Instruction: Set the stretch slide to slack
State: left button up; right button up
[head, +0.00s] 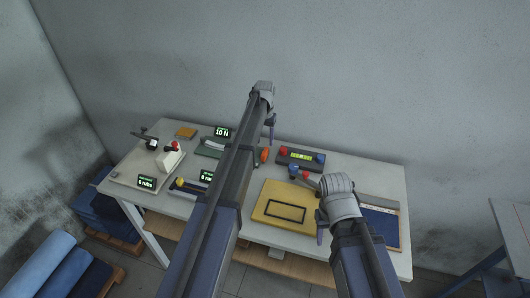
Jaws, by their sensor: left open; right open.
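I cannot tell for certain which part is the stretch slide. A low dark strip device with a yellow knob (180,183) lies at the front left of the table, beside a small green-lit display (207,176); my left arm hides its right part. My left gripper (270,122) is open, over the back middle of the table, pointing down. My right gripper (320,226) is open, by the right edge of a yellow board (273,200) with a black rectangular frame. Both are empty as far as shows.
A white rubbing device (171,159) with a red knob stands left. A display reading 10 N (222,132) is at the back. A dark box (300,158) has a lit panel and red and blue buttons. A blue cloth panel (382,226) lies right. An orange knob (264,155) is near my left arm.

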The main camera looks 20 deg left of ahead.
aim_at(264, 151)
pick_arm(q)
notch_tip(264, 151, down, 8)
jog(key=b, duration=0.7)
jog(key=shift+r, duration=0.25)
pick_arm(e)
notch_tip(264, 151, down, 7)
jog(key=shift+f, duration=0.2)
pick_arm(q)
jog(key=shift+r, duration=0.1)
jog(key=shift+c, duration=0.2)
grip_shut()
jog(key=shift+a, duration=0.1)
